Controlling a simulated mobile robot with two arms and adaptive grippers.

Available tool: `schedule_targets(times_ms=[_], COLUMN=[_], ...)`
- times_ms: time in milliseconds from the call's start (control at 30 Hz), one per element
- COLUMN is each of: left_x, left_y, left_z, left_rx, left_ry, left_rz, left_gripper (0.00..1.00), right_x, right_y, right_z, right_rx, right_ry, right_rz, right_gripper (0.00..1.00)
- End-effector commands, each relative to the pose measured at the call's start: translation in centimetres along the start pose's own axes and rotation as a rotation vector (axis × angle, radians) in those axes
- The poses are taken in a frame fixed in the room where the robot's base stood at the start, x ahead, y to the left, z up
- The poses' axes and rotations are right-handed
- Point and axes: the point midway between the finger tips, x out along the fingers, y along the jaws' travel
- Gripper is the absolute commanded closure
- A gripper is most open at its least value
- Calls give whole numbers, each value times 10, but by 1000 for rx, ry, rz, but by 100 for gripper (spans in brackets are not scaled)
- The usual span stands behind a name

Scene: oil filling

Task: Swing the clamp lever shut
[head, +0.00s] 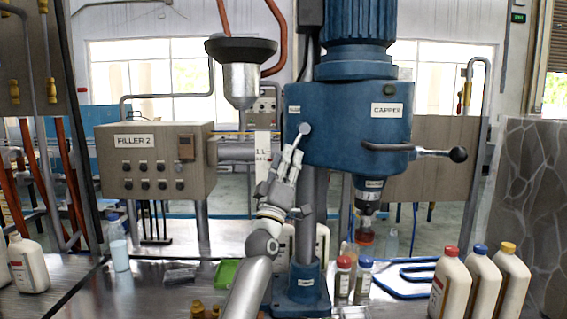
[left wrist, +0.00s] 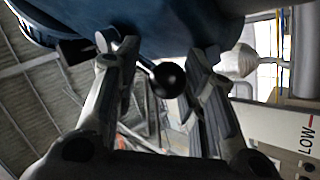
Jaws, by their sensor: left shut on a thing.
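The clamp lever (head: 304,128) is a short rod with a round knob on the left side of the blue capper head (head: 345,125), under a small label too small to read. In the left wrist view the lever (left wrist: 168,79) shows as a dark ball on a metal rod. My left gripper (head: 291,158) reaches up to it from below and is shut on it. In the left wrist view the two fingers of my left gripper (left wrist: 160,85) stand on either side of the ball. The lever's pivot is partly hidden. My right gripper is in neither view.
A second lever with a black knob (head: 458,154) sticks out right of the capper. The filler box (head: 155,160) and a funnel (head: 240,75) stand to the left. Several capped bottles (head: 452,285) stand at the front right, and small bottles (head: 343,278) by the column.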

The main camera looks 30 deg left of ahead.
Motion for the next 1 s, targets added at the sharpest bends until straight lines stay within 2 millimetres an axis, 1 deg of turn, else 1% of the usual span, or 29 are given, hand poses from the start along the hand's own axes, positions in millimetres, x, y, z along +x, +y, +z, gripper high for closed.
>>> schedule_targets(times_ms=[33, 267, 300, 500, 800, 1000], left_x=[3, 4, 4, 4, 4, 3], left_y=[5, 6, 6, 7, 9, 9], left_z=[-3, -4, -4, -4, -3, -3], left_rx=[-3, -3, -3, -2, -3, -3], left_ry=[6, 7, 7, 7, 7, 6], left_rz=[8, 9, 9, 11, 14, 15], left_gripper=[72, 72, 61, 36, 36, 36], right_x=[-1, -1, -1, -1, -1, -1], right_y=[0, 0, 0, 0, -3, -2], right_z=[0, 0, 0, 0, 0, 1], right_rx=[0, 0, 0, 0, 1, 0], right_ry=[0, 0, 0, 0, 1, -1], right_rz=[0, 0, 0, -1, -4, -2], right_gripper=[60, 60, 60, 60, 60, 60])
